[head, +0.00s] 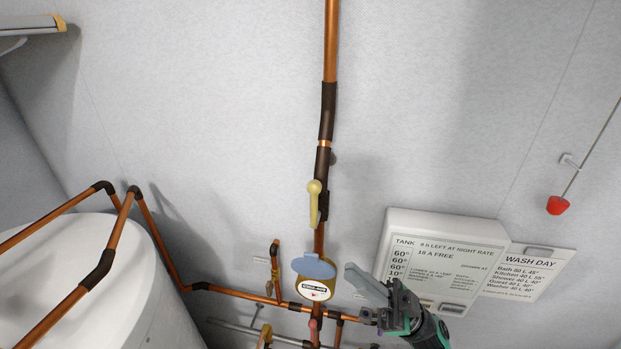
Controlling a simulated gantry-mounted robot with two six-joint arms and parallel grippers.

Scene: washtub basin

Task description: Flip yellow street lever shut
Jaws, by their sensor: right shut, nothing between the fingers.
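The pale yellow lever (314,204) is on the vertical copper pipe (330,45) in the middle of the head view. It lies roughly in line with the pipe, with its rounded knob end at the top. My right gripper (353,274) is below and to the right of the lever, just right of the water meter. Its fingers are shut and empty, and they are apart from the lever. My left gripper does not show.
A round meter (317,290) with a raised blue lid (313,266) is below the lever. A white tank panel (440,222) and a wash day sign (528,272) are at right. A white tank (85,270) with copper pipes is at left.

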